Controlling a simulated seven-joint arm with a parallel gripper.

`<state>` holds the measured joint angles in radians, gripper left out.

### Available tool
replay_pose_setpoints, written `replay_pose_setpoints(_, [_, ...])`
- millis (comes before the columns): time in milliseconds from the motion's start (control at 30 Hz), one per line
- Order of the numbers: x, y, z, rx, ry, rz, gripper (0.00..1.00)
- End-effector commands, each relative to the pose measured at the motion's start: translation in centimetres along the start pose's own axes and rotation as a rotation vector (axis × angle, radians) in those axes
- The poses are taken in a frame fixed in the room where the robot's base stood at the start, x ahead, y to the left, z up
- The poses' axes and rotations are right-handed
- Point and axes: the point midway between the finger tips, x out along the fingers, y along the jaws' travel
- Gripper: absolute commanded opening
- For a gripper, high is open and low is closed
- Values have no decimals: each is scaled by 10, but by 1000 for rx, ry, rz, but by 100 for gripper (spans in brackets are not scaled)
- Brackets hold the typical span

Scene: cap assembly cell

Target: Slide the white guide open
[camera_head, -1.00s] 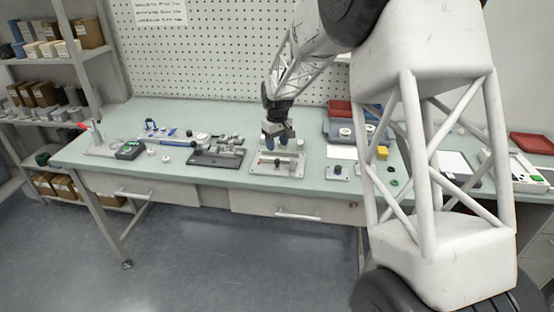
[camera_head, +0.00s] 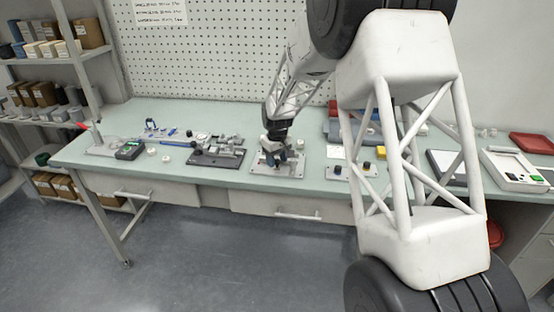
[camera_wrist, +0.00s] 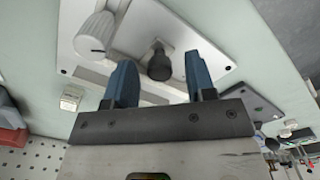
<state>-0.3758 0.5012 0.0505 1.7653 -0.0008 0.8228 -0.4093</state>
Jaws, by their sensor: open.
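A light fixture plate (camera_head: 259,172) lies on the bench below my gripper (camera_head: 279,155). In the wrist view my gripper (camera_wrist: 160,62) is open, its two blue fingers on either side of a black knob (camera_wrist: 159,64); I cannot tell whether they touch it. The knob stands on a pale block on the plate (camera_wrist: 207,53). A pale bar runs across the plate behind the fingers; it appears to be part of the white guide, but the fingers and gripper body hide much of it. A white ribbed cylinder (camera_wrist: 95,35) stands beside the knob.
A dark fixture (camera_head: 215,159) with grey parts stands left of the plate. A white device (camera_head: 515,170) is at the far right.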

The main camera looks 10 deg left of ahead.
Motion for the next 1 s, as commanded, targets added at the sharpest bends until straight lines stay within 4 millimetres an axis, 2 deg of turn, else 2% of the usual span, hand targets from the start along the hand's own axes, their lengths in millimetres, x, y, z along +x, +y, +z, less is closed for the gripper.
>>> replay_pose_setpoints(67, [0, 0, 0, 0, 0, 0, 50])
replay_pose_setpoints(400, [0, 0, 0, 0, 0, 0, 0])
replay_pose_setpoints(1000, [0, -4, 4, 0, -2, -1, 0])
